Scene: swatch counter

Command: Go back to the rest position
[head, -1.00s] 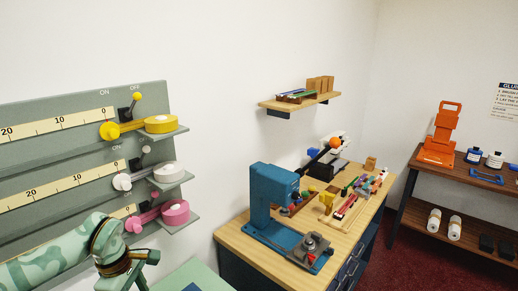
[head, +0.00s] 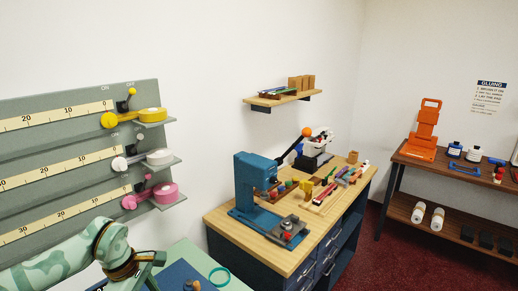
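My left arm comes in from the lower left in the head view, in pale green camouflage with a dark, copper-banded wrist. Its gripper (head: 146,280) is at the bottom edge, mostly cut off, so I cannot see its fingers clearly. It is above the near edge of a green counter, below the grey dispenser panel. My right gripper is not in the picture.
The grey panel (head: 60,140) with yellow, white and pink rolls stands on the left. The green counter (head: 235,277) carries a teal ring (head: 220,277). A wooden workbench (head: 270,248) holds a blue press (head: 252,185). A dark shelf unit (head: 400,200) is at right, with red floor between.

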